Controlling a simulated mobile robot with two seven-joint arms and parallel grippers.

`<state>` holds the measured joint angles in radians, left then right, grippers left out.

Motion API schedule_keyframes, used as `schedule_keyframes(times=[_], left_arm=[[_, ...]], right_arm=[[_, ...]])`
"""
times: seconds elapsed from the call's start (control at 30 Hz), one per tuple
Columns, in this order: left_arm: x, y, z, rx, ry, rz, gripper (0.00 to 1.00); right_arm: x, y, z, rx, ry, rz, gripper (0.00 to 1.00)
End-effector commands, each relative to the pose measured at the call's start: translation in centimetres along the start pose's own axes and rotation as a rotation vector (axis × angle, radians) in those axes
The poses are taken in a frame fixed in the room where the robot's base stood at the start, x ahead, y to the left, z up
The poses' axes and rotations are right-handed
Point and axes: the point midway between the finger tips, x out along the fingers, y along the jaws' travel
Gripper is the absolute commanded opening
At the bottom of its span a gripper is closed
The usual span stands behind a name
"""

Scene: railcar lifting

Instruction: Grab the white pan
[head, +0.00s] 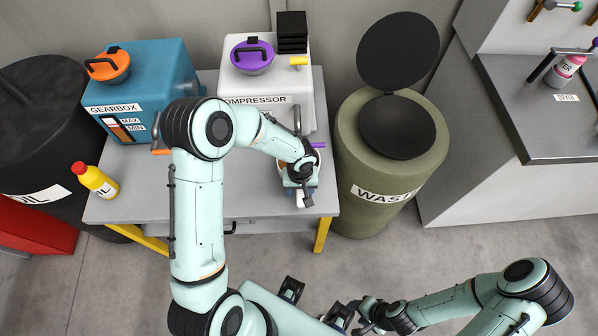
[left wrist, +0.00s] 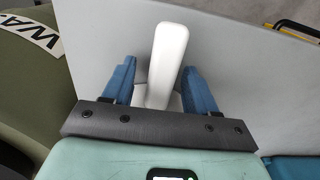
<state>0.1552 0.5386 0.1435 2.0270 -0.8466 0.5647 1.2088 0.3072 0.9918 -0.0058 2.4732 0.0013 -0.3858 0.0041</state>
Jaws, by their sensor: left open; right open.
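The white pan (left wrist: 168,55) shows in the left wrist view as a long white handle rising between my left gripper's two blue fingers. The rest of the pan is mostly hidden behind the gripper's dark palm edge. My left gripper (head: 303,192) is open, with a finger on either side of the handle and visible gaps between. In the head view it hangs over the right front of the grey table, covering most of the pan. My right gripper (head: 342,316) is open and empty at the bottom of the head view, away from the table.
The grey table (head: 240,205) carries a blue gearbox (head: 160,75), a white compressor (head: 303,85) and a yellow oil bottle (head: 95,181). An open olive waste bin (head: 360,155) stands close to the table's right edge. A dark oil drum (head: 45,140) stands at left.

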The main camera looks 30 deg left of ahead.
Motion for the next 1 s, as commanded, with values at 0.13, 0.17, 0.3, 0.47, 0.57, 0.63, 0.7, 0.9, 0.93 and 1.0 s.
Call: schedule_keyframes(times=[0.13, 0.17, 0.3, 0.47, 0.57, 0.63, 0.7, 0.9, 0.93, 1.0], left_arm=[[0.8, 0.0, 0.0, -0.001, 0.000, 0.000, 0.57], [0.8, 0.0, 0.0, -0.001, 0.000, 0.000, 0.57], [0.8, 0.0, 0.0, -0.001, 0.000, 0.000, 0.57], [0.7, 0.0, 0.0, 0.000, 0.000, 0.000, 0.05], [0.7, 0.0, 0.0, 0.000, 0.001, 0.000, 0.00], [0.7, 0.0, 0.0, 0.000, 0.001, 0.000, 0.00], [0.7, 0.0, 0.0, 0.000, 0.000, 0.000, 0.00], [0.2, 0.0, 0.0, 0.000, 0.002, 0.001, 0.00], [-0.1, 0.0, 0.0, 0.001, 0.002, 0.001, 0.00], [-0.7, 0.1, 0.0, 0.000, 0.003, 0.002, 0.00]], right_arm=[[0.1, 0.0, 0.0, 0.000, 0.000, 0.000, 0.51], [0.1, 0.0, 0.0, 0.000, 0.000, 0.000, 0.51], [0.1, 0.0, 0.0, 0.000, 0.000, 0.000, 0.51], [0.1, 0.0, 0.0, 0.000, 0.000, 0.000, 0.51], [0.1, 0.0, 0.0, 0.000, 0.000, 0.000, 0.51], [0.1, 0.0, 0.0, 0.000, 0.000, 0.000, 0.51], [0.1, 0.0, 0.0, 0.000, 0.000, 0.000, 0.51], [0.1, 0.0, 0.0, 0.000, 0.000, 0.000, 0.51], [0.1, 0.0, 0.0, 0.000, 0.000, 0.000, 0.51], [0.1, 0.0, 0.0, 0.000, 0.000, 0.000, 0.51]])
